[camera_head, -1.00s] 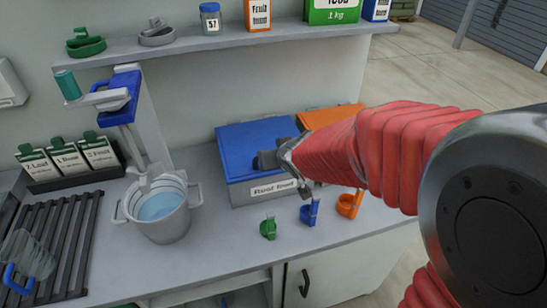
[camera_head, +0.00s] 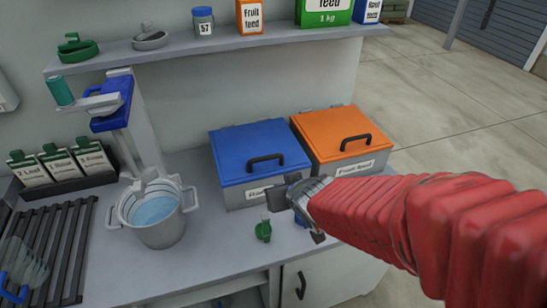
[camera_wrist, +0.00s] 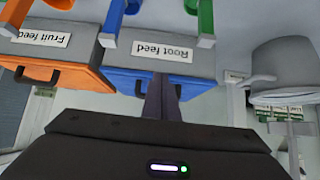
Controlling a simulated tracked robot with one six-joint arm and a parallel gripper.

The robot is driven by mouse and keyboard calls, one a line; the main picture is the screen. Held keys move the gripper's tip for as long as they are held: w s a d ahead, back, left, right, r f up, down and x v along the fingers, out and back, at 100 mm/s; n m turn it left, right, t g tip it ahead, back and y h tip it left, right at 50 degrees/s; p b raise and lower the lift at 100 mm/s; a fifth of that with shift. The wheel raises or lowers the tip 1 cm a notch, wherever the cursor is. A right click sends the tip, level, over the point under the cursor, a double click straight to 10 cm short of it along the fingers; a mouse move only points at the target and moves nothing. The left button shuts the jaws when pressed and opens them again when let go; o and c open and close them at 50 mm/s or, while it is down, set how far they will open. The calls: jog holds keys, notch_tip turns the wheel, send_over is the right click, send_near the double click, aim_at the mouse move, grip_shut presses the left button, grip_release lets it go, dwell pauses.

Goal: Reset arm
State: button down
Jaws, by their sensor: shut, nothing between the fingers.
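My gripper (camera_head: 277,199) is at the end of my red-sleeved arm in the head view, in front of the blue-lidded bin and above the counter. It is shut and empty; its closed fingers (camera_wrist: 161,100) also show in the wrist view, where the scene looks upside down. The blue-lidded bin (camera_head: 238,144) and the orange-lidded bin (camera_head: 325,127) stand side by side at the back of the counter, lids closed. The wrist view shows their labels, "Root feed" (camera_wrist: 159,52) and "Fruit feed" (camera_wrist: 42,38).
A metal pot of water (camera_head: 160,235) stands left of the bins under a blue and grey stand (camera_head: 112,105). A green scoop (camera_head: 263,231) lies near the gripper; a blue scoop is mostly hidden by my arm. A shelf (camera_head: 220,42) with containers runs above. A black rack (camera_head: 50,250) lies at left.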

dwell(0.4)
jog(key=s+d+f+g+h, duration=0.1)
jog(key=s+d+g+h, duration=0.25)
jog(key=s+d, duration=0.4)
jog(key=s+d+r+m+y, duration=0.1)
jog(key=s+r+m, duration=0.1)
jog(key=s+r, duration=0.8)
jog(key=shift+s+d+r+m, duration=0.25)
jog(key=shift+d+r+m, duration=0.05)
jog(key=shift+r, duration=0.15)
jog(key=shift+s, duration=0.1)
